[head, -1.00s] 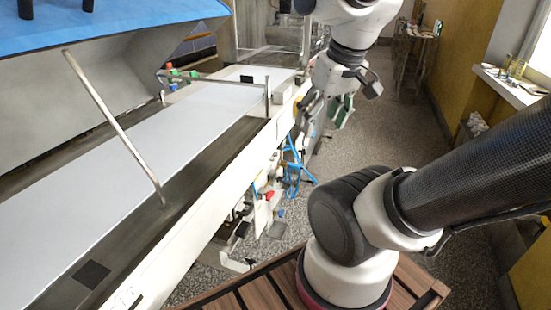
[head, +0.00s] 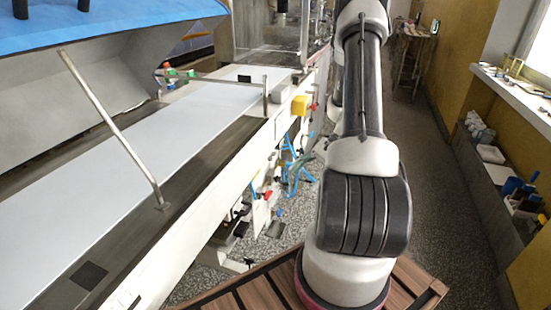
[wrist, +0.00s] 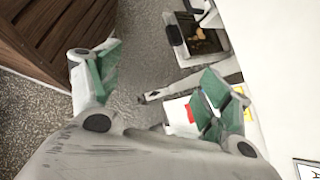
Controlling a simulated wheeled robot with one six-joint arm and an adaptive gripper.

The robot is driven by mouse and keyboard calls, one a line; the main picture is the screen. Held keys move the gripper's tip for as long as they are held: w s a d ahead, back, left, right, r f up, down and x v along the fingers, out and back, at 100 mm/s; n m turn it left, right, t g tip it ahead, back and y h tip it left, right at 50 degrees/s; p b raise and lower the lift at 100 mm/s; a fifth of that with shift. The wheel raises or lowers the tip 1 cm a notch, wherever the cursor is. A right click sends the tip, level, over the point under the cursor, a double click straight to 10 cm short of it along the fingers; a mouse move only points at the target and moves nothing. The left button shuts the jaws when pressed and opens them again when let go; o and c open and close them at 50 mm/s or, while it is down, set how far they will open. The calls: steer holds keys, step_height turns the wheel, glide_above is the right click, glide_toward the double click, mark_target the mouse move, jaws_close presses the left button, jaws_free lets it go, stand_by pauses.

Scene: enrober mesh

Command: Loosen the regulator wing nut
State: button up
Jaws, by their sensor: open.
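I cannot make out the regulator wing nut in either view. In the head view, pneumatic fittings with a red part (head: 267,195) and blue hoses (head: 293,175) hang below the conveyor's side rail. My gripper (wrist: 157,88) is open and empty in the wrist view, its green-padded fingers spread wide with speckled floor showing between them. The right finger is in front of a white piece with a red patch (wrist: 190,114), partly hiding it. In the head view my arm hides most or all of the gripper.
In the wrist view a pale machine panel (wrist: 275,60) stands close on the right. A shelf with bottles and bins (head: 500,180) lines the right wall.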

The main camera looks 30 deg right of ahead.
steer(key=w+d+f+m+t+y, duration=0.2)
steer(key=w+f+m+t, duration=0.35)
steer(key=f, duration=0.55)
steer(key=m+t+h, duration=0.1)
steer(key=m+t, duration=0.6)
steer(key=t, duration=0.1)
glide_toward(271, 156)
steer(key=f, duration=0.1)
steer(key=x, duration=0.8)
steer(key=shift+w+d+r, duration=0.25)
steer(key=shift+w, duration=0.1)
steer(key=c, duration=1)
